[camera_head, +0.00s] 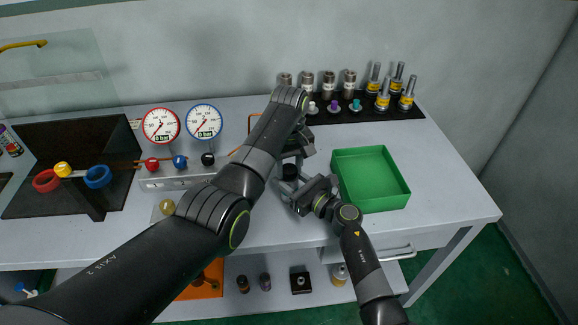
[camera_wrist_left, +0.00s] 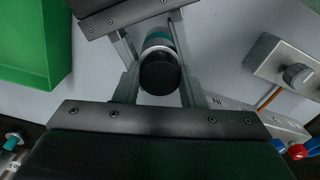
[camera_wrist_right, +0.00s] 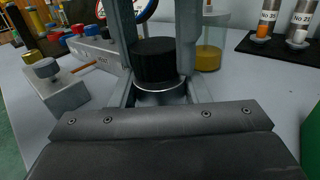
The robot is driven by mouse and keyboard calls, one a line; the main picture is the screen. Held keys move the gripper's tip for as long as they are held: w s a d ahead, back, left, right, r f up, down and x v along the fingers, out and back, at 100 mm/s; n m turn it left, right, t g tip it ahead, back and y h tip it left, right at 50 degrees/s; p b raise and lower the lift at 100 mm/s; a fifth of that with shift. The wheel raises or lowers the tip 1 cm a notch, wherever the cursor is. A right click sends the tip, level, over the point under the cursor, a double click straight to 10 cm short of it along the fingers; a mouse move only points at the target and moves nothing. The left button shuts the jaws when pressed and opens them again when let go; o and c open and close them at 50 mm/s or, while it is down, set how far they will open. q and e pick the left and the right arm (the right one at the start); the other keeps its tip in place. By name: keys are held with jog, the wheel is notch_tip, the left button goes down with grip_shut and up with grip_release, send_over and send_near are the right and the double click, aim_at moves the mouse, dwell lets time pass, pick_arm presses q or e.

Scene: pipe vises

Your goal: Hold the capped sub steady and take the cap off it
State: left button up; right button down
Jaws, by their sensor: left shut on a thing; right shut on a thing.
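The capped sub, a silver cylinder with a teal band (camera_wrist_left: 157,40), has a black cap (camera_wrist_left: 161,74) on it. In the right wrist view the black cap (camera_wrist_right: 153,60) sits on top of the silver body (camera_wrist_right: 160,94), upright. My left gripper (camera_wrist_left: 160,80) is shut with its fingers on either side of the black cap. My right gripper (camera_wrist_right: 160,88) comes in from the side, shut on the silver body below the cap. In the head view the black cap (camera_head: 290,172) shows between the two grippers; the body is mostly hidden. I cannot tell whether any gap shows under the cap.
An empty green tray (camera_head: 372,205) stands just right of my right gripper. Behind is a black rack (camera_head: 412,113) with several metal fittings. Pressure gauges (camera_head: 204,122) and a valve manifold (camera_head: 162,185) stand at left.

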aim_at(289, 169)
pick_arm(q)
jog(key=shift+r, duration=0.25)
jog(key=shift+r, duration=0.85)
jog(key=shift+r, duration=2)
pick_arm(e)
jog(key=c, duration=0.7)
grip_release()
